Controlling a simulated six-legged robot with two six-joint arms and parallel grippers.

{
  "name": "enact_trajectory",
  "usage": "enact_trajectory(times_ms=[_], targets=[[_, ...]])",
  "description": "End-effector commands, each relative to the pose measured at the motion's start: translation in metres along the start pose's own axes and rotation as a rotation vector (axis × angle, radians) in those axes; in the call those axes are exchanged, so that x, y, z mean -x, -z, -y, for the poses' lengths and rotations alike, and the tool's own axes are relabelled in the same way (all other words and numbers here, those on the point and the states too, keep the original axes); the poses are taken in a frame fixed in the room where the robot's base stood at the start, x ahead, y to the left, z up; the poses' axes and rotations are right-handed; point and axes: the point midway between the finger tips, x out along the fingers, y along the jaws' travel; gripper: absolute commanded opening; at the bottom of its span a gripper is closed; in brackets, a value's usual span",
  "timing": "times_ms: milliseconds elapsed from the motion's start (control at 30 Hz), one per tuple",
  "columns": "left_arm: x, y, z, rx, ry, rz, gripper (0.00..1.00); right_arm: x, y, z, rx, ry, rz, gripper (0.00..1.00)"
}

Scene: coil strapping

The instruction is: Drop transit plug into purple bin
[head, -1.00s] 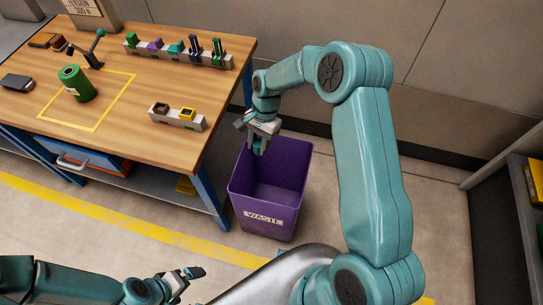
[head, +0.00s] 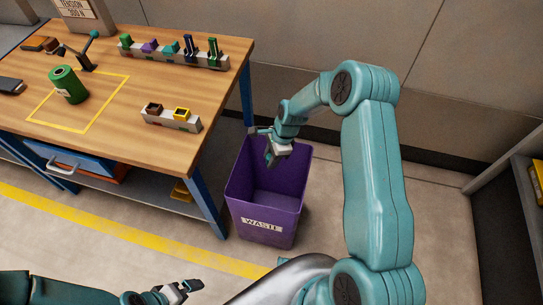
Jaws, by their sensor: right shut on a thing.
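The purple bin (head: 268,226), labelled WASTE, stands on the floor right of the workbench with its top open. My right gripper (head: 272,160) points down over the bin's mouth, near its back left part. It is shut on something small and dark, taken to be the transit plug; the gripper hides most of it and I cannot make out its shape. No other plug shows in the bin's visible interior. My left gripper (head: 186,290) is low at the bottom of the picture, away from the bin; its finger gap is unclear.
A wall stands behind the bin. A shelf (head: 530,180) is at far right.

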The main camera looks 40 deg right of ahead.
Motion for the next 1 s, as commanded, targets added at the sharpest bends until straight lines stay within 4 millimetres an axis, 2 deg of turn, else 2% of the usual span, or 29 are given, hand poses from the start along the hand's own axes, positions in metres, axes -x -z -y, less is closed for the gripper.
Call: enact_trajectory(times_ms=[33,1000], targets=[[-0.009,0.000,0.003,0.000,0.000,0.000,1.00,-0.011,0.003,0.000,0.000,-0.001,0.000,0.00],[-0.082,0.002,0.030,0.000,0.000,0.000,1.00,-0.112,0.035,0.000,0.000,-0.001,0.000,0.00]])
